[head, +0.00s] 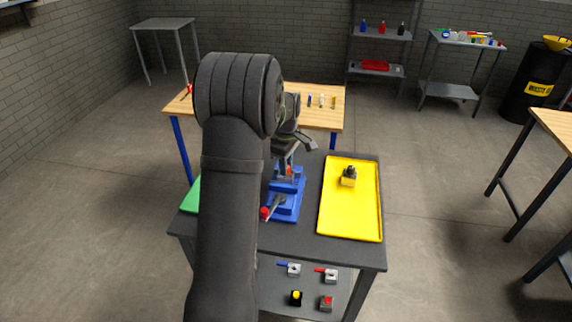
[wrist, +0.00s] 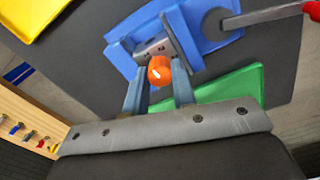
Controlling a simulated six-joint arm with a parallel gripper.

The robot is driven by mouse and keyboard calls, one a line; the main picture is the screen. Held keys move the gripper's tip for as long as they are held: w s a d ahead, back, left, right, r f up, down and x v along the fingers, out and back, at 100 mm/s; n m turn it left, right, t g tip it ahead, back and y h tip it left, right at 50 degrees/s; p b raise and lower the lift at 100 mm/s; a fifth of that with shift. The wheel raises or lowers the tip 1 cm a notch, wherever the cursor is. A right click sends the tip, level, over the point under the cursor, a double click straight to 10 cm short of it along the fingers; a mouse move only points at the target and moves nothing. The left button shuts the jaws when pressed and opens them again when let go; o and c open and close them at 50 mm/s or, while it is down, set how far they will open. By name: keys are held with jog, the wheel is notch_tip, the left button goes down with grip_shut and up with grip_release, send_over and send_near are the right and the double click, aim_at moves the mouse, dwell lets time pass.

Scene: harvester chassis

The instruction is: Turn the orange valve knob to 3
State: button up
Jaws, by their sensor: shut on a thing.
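The orange valve knob (wrist: 159,70) has a white mark on its face. In the wrist view it sits between the two fingers of my gripper (wrist: 158,90), which is shut on it. A grey metal block with dark digits lies just behind the knob; the digits are too small to read. The knob and block are in a blue vise (wrist: 205,28) on the dark table. In the head view the knob is a small orange spot (head: 289,171) below my gripper (head: 287,165), and the vise (head: 284,207) is partly hidden by my arm.
A green tray (head: 192,197) is mostly hidden by my arm at left. The vise handle with its red end (head: 265,213) sticks out towards the front. Several parts lie on the lower shelf.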

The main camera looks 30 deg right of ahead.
jog(key=m, duration=0.4)
jog(key=shift+m, duration=0.3)
jog(key=m, duration=0.4)
jog(key=shift+m, duration=0.3)
jog(key=m, duration=0.4)
jog(key=shift+m, duration=0.3)
jog(key=m, duration=0.4)
jog(key=shift+m, duration=0.4)
jog(key=o, duration=1)
